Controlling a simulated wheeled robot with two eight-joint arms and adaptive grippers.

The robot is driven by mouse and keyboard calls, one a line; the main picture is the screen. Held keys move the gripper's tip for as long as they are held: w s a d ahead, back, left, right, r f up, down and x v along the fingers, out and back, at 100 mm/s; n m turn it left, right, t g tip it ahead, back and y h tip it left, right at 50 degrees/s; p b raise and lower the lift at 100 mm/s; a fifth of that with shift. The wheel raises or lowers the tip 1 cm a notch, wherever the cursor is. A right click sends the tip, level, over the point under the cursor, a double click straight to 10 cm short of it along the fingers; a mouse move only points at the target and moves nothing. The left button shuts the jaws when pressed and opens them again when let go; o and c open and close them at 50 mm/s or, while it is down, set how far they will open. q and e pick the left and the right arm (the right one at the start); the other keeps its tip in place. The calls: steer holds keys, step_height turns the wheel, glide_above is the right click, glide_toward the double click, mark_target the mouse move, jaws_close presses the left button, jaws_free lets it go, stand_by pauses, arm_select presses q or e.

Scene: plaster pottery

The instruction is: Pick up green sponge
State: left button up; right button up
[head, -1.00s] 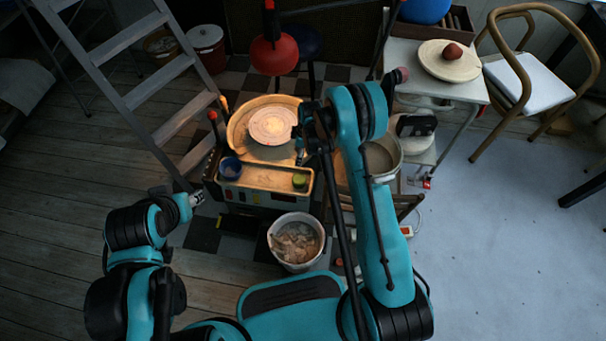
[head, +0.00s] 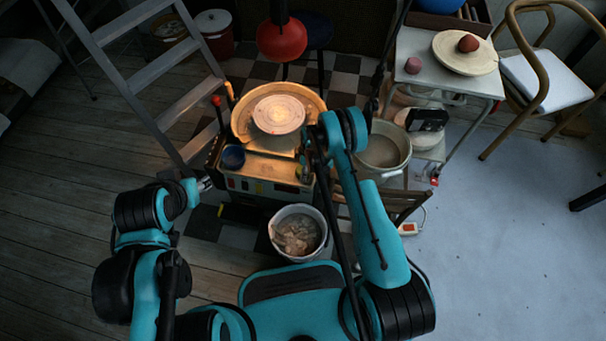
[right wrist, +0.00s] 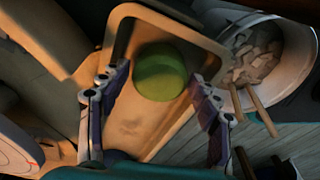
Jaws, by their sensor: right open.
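The green sponge (right wrist: 160,72) is round and sits at the end of the shallow tray (right wrist: 142,128) in the right wrist view. In the head view my right arm mostly hides it. My right gripper (right wrist: 160,82) is open, with one finger on each side of the sponge in the picture. Gaps show between the fingers and the sponge, and how far above it they are is not clear. In the head view my right gripper (head: 305,168) is over the right end of the tray (head: 262,170). My left gripper (head: 205,184) is left of the wheel, too small to read.
The pottery wheel (head: 279,114) stands behind the tray, and a blue cup (head: 233,157) is at its left end. A bucket of clay scraps (head: 298,232) is in front. A ladder (head: 150,60) is at left, a large pot (head: 384,150) at right.

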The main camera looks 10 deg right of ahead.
steer(key=shift+f, duration=0.45)
steer(key=shift+r, duration=0.1)
steer(key=c, duration=0.7)
steer(key=shift+r, duration=0.1)
